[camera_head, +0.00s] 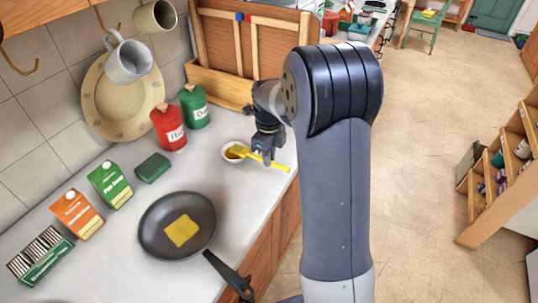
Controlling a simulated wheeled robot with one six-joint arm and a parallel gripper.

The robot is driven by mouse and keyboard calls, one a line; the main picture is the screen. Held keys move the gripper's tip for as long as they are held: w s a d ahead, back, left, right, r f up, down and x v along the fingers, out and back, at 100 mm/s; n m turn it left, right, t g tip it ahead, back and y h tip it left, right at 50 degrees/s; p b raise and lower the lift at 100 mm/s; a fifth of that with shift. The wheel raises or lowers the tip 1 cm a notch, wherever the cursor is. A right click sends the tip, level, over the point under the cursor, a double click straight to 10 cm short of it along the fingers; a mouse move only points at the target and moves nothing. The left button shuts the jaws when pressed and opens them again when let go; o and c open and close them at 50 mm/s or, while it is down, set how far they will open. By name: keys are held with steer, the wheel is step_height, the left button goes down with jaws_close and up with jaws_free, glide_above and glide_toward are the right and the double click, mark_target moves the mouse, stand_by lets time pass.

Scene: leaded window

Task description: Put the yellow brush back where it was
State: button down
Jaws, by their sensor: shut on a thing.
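The yellow brush (277,165) is at the right end of the counter. Its head end is at a small white bowl (228,158) of brownish contents, and its handle points right toward the counter's edge. My gripper (265,157) is shut on the yellow brush from above, close to the bowl. The fingertips are small here, and part of the brush is hidden by them. I cannot tell whether the head touches the bowl's contents.
A black pan (150,228) holds a yellow square (181,230) on the counter (110,270). A green block (152,168), cartons (110,184), a red canister (168,127) and a green canister (194,106) stand behind. The counter between pan and bowl is clear.

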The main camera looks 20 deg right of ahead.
steer(key=shift+f+b, duration=0.35)
steer(key=shift+f, duration=0.2)
steer(key=c, duration=1.4)
jaws_free()
steer(key=shift+c, duration=0.2)
step_height(320, 180, up, 13)
step_height(320, 180, down, 12)
steer(key=shift+r+p, duration=0.1)
steer(key=shift+p, duration=0.25)
